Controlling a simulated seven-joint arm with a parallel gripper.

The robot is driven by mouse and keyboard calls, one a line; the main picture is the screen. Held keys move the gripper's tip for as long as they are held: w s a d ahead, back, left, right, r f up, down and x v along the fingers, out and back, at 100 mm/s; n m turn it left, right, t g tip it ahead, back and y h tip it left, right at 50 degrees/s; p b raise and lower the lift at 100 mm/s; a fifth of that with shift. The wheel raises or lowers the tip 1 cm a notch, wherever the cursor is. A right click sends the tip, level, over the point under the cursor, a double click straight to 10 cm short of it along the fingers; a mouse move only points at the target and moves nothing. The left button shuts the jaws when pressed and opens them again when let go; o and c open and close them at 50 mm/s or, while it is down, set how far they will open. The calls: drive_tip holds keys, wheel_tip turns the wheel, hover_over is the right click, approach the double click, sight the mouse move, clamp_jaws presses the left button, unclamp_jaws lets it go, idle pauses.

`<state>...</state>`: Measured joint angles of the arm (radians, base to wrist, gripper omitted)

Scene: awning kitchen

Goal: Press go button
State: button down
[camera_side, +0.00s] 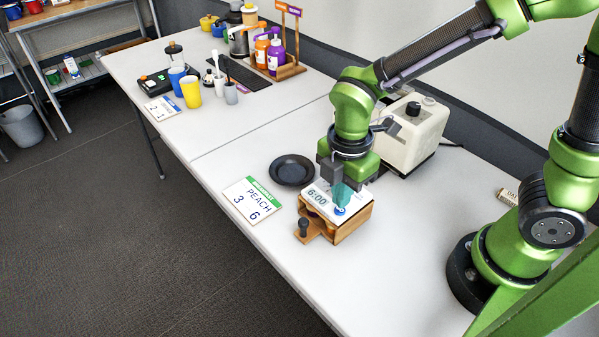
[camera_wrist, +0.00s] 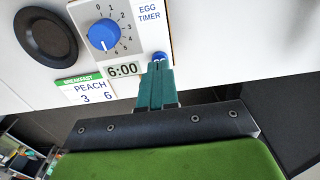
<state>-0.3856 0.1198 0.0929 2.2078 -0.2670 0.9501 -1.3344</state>
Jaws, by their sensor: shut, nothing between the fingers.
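The egg timer (camera_side: 350,221) is a white-topped wooden box on the table, with a display (camera_wrist: 123,69) reading 6:00. In the wrist view it shows a blue dial (camera_wrist: 103,34) on a numbered scale. The blue go button (camera_wrist: 159,56) is beside the display, partly covered by my fingertips. It shows in the side view as a blue spot (camera_side: 340,211) under the fingers. My gripper (camera_wrist: 160,64) is shut and empty, its teal fingers pointing down at the button. The tips are at or just above it; I cannot tell whether they touch.
A breakfast card (camera_side: 253,200) reading PEACH 3 6 lies left of the timer. A dark plate (camera_side: 291,170) lies behind the card. A cream appliance (camera_side: 412,135) stands behind my gripper. Cups and bottles stand on the far table.

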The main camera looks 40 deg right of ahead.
drive_tip(key=shift+f, duration=1)
drive_tip(key=shift+r, duration=1.05)
wheel_tip(320, 180, up, 10)
idle(3.9)
drive_tip(key=s+d+r+m+t, duration=0.1)
drive_tip(key=d+m+t, duration=0.1)
drive_tip(key=m, duration=0.5)
drive_tip(key=s+d+r+m+t+y, duration=0.1)
drive_tip(key=d+r+m+t, duration=0.1)
drive_tip(key=d+m, duration=0.3)
drive_tip(key=s+d+r+m+t+y, duration=0.1)
drive_tip(key=s+d+m+t, duration=0.1)
drive_tip(key=m, duration=0.8)
drive_tip(key=shift+d+r+t, duration=0.3)
drive_tip(key=shift+d+t, duration=0.3)
drive_tip(key=shift+d, duration=0.35)
